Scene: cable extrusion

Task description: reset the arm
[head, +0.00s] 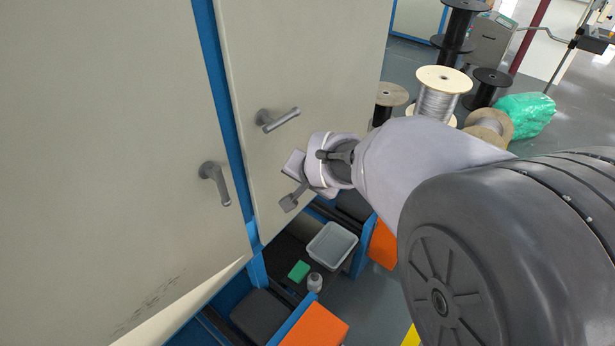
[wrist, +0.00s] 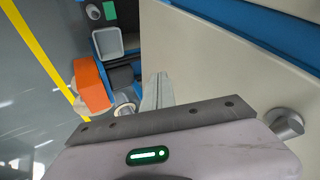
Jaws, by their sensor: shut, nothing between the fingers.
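My arm reaches in from the right in the head view, and my gripper (head: 291,190) is at its end, in front of the pale cabinet door (head: 300,60). My gripper is shut with nothing in it. It is below the right door handle (head: 279,119) and to the right of the left door handle (head: 215,184), apart from both in the picture. In the wrist view the narrow fingers (wrist: 157,92) point away past the cabinet door. A metal handle (wrist: 285,123) shows at the right of that view.
Below the gripper are a grey tray (head: 331,246), a green block (head: 299,270), a small bottle (head: 315,282) and orange boxes (head: 314,325). Cable spools (head: 441,95) and a green bag (head: 525,116) stand behind my arm. Grey floor (head: 372,300) is open below the arm.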

